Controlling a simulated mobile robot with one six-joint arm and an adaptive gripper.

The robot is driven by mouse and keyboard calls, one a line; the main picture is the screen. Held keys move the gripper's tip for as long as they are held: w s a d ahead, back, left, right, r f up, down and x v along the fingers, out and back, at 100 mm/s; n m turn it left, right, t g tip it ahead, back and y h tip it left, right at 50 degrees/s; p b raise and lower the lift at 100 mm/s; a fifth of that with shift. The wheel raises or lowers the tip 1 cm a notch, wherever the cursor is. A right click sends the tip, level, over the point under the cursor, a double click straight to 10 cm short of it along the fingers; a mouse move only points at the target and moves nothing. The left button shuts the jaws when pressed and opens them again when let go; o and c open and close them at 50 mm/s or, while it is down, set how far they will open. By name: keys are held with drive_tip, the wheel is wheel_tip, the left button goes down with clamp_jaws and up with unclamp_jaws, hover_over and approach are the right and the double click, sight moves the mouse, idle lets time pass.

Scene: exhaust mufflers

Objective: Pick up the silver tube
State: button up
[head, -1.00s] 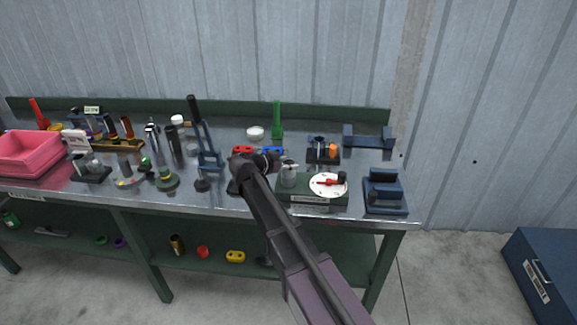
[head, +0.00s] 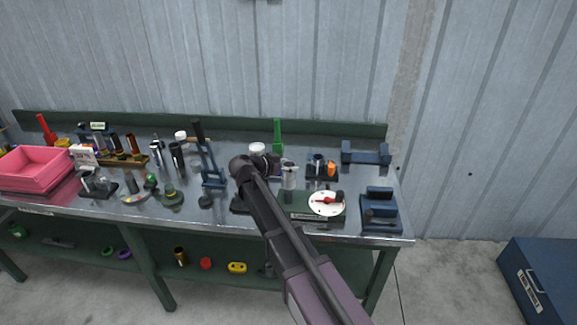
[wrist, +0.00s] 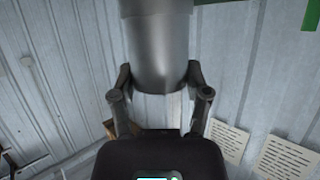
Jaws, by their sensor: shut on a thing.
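The silver tube (head: 289,177) is a plain grey metal cylinder in front of my gripper (head: 276,166), above the right part of the workbench. In the wrist view, the tube (wrist: 158,50) stands between the two fingers of my gripper (wrist: 160,88), which are shut on its lower part. Its top runs out of that view. In the head view my arm hides part of the gripper and the bench behind it.
Below and right of the tube is a dark green box with a white dial (head: 326,203). A blue fixture (head: 380,212) stands right of it, an orange-topped device (head: 322,168) behind. A green upright part (head: 277,135) stands at the back. The left bench is crowded, with a pink bin (head: 35,168).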

drive_tip(key=shift+r+p, duration=0.8)
drive_tip(key=shift+r, duration=0.35)
